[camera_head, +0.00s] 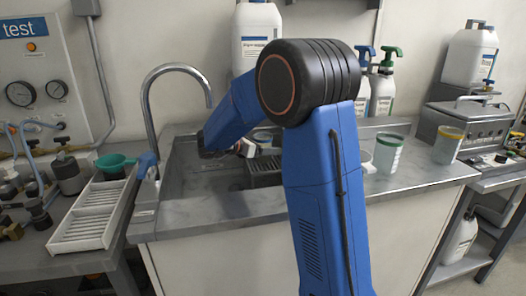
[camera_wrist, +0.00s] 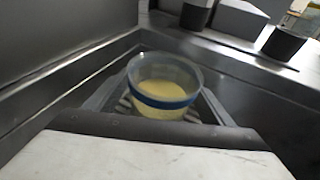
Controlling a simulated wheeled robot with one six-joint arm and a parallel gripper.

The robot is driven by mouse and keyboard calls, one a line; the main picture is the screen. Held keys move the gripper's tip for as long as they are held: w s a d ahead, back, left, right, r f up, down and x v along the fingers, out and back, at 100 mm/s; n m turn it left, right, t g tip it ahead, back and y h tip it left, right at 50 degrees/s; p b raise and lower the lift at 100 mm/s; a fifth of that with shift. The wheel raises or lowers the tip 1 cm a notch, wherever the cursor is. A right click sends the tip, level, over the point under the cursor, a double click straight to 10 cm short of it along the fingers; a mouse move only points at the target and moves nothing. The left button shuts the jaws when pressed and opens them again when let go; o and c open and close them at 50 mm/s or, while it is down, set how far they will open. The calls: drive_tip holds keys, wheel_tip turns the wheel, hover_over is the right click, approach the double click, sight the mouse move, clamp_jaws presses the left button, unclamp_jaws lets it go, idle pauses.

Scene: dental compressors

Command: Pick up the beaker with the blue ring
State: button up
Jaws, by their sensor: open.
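The beaker with the blue ring (camera_wrist: 163,88) is clear and holds something pale yellow. It stands upright in the wrist view, in a corner of the metal sink, just beyond the white and black body of my gripper. In the head view, a beaker (camera_head: 263,137) shows partly behind my arm, close to my gripper (camera_head: 243,148). My gripper is open and low over the sink. Its fingers are hard to make out against grey bars beside the beaker, so I cannot tell whether they touch it.
A green-ringed beaker (camera_head: 387,153) and a yellow-ringed beaker (camera_head: 447,145) stand on the counter right of my arm. A dark rack (camera_head: 265,171) sits in the sink. The curved tap (camera_head: 149,100) rises at the sink's left. Pump bottles (camera_head: 384,85) stand behind.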

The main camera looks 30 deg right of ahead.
drive_tip(key=shift+d+f, duration=0.1)
drive_tip(key=shift+d, duration=0.2)
drive_tip(key=c, duration=1.4)
drive_tip(key=shift+c, duration=0.2)
